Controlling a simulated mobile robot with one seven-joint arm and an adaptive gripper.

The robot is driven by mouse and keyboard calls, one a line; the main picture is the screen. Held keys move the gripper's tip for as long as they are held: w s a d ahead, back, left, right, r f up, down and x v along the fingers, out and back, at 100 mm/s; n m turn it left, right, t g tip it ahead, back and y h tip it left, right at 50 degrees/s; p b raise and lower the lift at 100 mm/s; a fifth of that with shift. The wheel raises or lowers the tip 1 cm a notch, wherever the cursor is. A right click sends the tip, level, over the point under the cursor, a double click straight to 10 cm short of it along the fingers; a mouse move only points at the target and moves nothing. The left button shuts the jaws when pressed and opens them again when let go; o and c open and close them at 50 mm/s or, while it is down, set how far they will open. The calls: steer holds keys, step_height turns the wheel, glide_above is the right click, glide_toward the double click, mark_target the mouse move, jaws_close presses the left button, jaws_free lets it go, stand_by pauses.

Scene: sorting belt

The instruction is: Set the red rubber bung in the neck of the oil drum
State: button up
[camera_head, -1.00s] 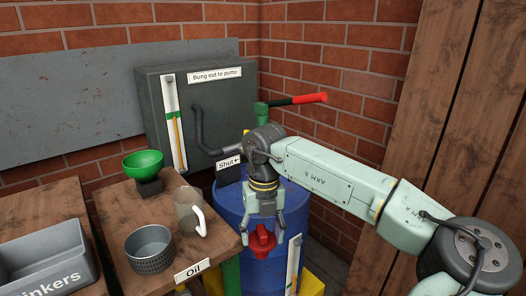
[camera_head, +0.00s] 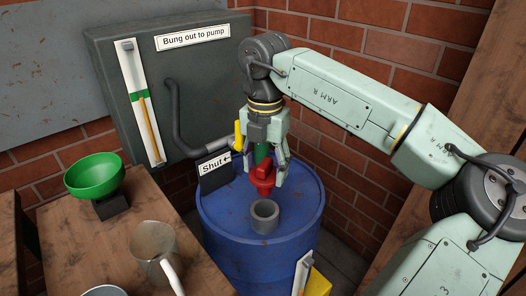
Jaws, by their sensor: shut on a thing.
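The red rubber bung (camera_head: 263,180) is between the fingers of my gripper (camera_head: 267,170), which is shut on it. It hangs roughly upright, above the oil drum. The blue oil drum (camera_head: 235,235) stands below, its rusty top in view. Its neck, a short grey open ring (camera_head: 265,216), rises from the drum top. The bung shows just above and slightly left of the neck, apart from it in the picture. How far it stands behind or above the opening I cannot tell exactly.
A "Shut" sign (camera_head: 214,172) and a grey pipe (camera_head: 178,120) stand close left of my gripper, before a grey cabinet (camera_head: 200,70). A green funnel (camera_head: 95,176) and a clear jug (camera_head: 152,250) are on the wooden table (camera_head: 75,235). A brick wall is behind.

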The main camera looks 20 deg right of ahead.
mark_target(265, 191)
steer(key=shift+f+b, duration=1.45)
steer(key=shift+f, duration=1)
steer(key=shift+f+b, duration=0.1)
steer(key=shift+b, duration=0.2)
steer(key=shift+f+b, duration=0.9)
steer(key=shift+f, duration=0.15)
steer(key=shift+f, duration=0.15)
steer(key=shift+f+b, duration=0.8)
steer(key=shift+f+b, duration=0.3)
steer(key=shift+b, duration=0.1)
steer(key=shift+f+b, duration=0.45)
steer(key=shift+f, duration=0.1)
